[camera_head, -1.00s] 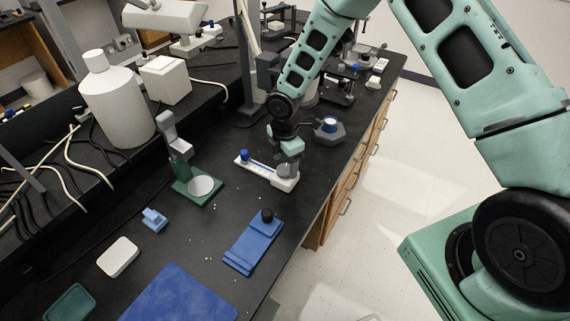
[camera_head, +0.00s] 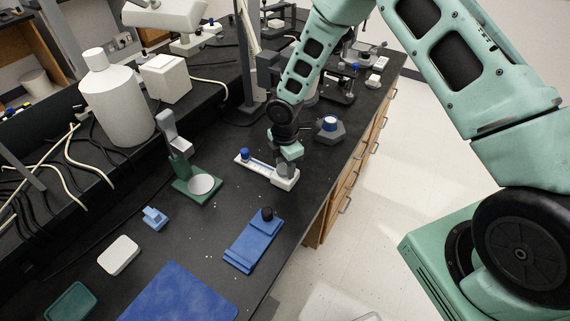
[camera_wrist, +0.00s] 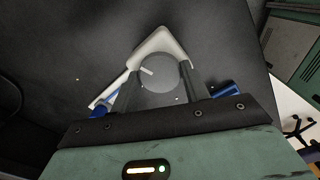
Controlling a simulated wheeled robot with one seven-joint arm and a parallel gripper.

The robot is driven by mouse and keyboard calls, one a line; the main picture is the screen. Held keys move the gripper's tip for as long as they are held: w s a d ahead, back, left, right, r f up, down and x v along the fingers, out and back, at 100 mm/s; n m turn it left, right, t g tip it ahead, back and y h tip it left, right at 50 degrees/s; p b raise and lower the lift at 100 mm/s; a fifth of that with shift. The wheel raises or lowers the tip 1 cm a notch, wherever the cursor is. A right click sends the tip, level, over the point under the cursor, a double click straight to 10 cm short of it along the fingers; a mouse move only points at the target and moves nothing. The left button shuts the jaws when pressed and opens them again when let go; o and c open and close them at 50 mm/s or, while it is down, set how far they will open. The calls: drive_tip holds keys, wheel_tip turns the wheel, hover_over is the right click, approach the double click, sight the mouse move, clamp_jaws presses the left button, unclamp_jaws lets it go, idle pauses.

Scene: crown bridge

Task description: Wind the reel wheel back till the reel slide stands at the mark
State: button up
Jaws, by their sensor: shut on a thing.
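The reel is a long white base (camera_head: 267,172) on the black bench. A blue knob (camera_head: 244,154), seemingly the reel slide, stands at its left end. The grey round reel wheel (camera_wrist: 158,76), with a white line on its top, sits at the other end. My gripper (camera_wrist: 160,80) is shut on the wheel from above, one dark finger on each side. In the head view my gripper (camera_head: 286,166) hides the wheel. In the wrist view the slide end is partly hidden behind the gripper. I cannot make out the mark clearly.
A dark grey block with a blue-topped dial (camera_head: 330,126) stands just right of the reel. A green stand with a pale dish (camera_head: 200,185) is at the left. A blue plate with a black knob (camera_head: 252,245) lies nearer. Bare bench lies between them.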

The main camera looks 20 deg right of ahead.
drive_tip(key=m+b, duration=0.2)
drive_tip(key=m, duration=0.3)
drive_tip(key=shift+m, duration=0.4)
drive_tip(key=m+b, duration=0.2)
drive_tip(key=m, duration=0.3)
drive_tip(key=m+b, duration=0.1)
drive_tip(key=m, duration=0.4)
drive_tip(key=shift+m, duration=0.4)
drive_tip(key=shift+w+m, duration=0.1)
drive_tip(key=shift+m, duration=2.4)
drive_tip(key=o, duration=1)
